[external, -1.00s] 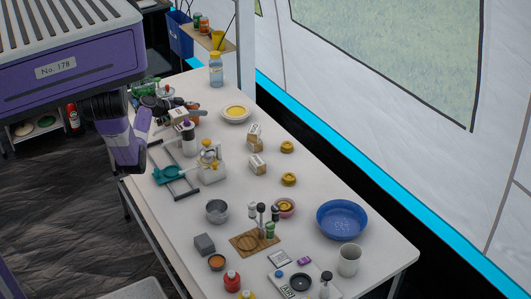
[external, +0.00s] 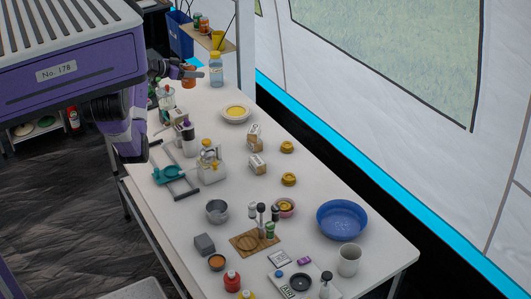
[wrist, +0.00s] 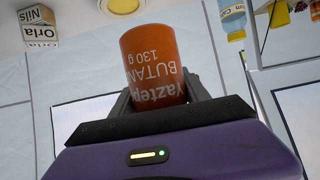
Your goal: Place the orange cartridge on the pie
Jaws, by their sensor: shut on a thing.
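The orange cartridge (wrist: 153,60), lettered "BUTANE 130 g", is gripped between the two fingers of my gripper (wrist: 155,95) in the wrist view. It appears upside down in that picture. In the external view my gripper (external: 177,71) is over the far left end of the table with the cartridge (external: 189,76) at its tip. The yellow pie (external: 236,111) sits in a white dish on the table, nearer the camera and right of the cartridge. The pie also shows at the top edge of the wrist view (wrist: 122,4), apart from the cartridge.
A bottle with a yellow cap (external: 216,70) stands close to the right of the cartridge. Small labelled boxes (external: 254,134) stand in front of the pie. A blue bowl (external: 341,220) and several small items fill the near table. The white tabletop around the pie is mostly clear.

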